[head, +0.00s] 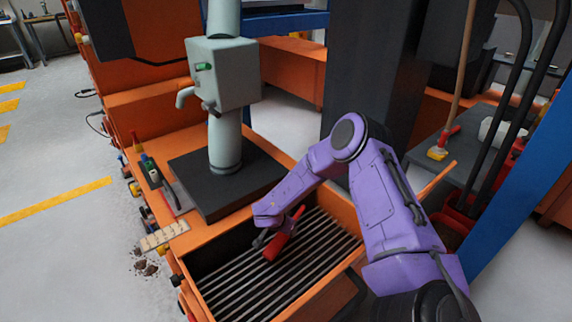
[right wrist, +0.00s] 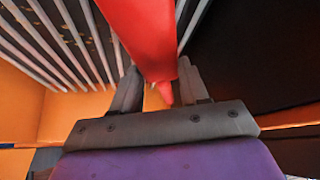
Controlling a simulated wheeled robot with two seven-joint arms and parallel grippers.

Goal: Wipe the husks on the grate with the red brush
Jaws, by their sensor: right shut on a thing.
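The red brush (head: 284,236) is in my right gripper (head: 268,240), tilted over the grate. The brush (right wrist: 145,35) also shows large in the right wrist view, between the two fingers of the right gripper (right wrist: 160,92). The fingers are shut on it. The grate (head: 290,272) is a set of parallel metal bars inside the orange bin. In the right wrist view the grate (right wrist: 60,45) shows at the upper left, with small brownish specks among its bars that may be husks. I cannot tell whether the bristles touch the bars. My left gripper is not in view.
A grey-green post with a box and spout (head: 224,75) stands on a black block behind the grate. Small tools and a pale tray (head: 164,235) lie on the left ledge. Dark debris (head: 146,267) is on the floor. A blue beam (head: 520,170) rises at right.

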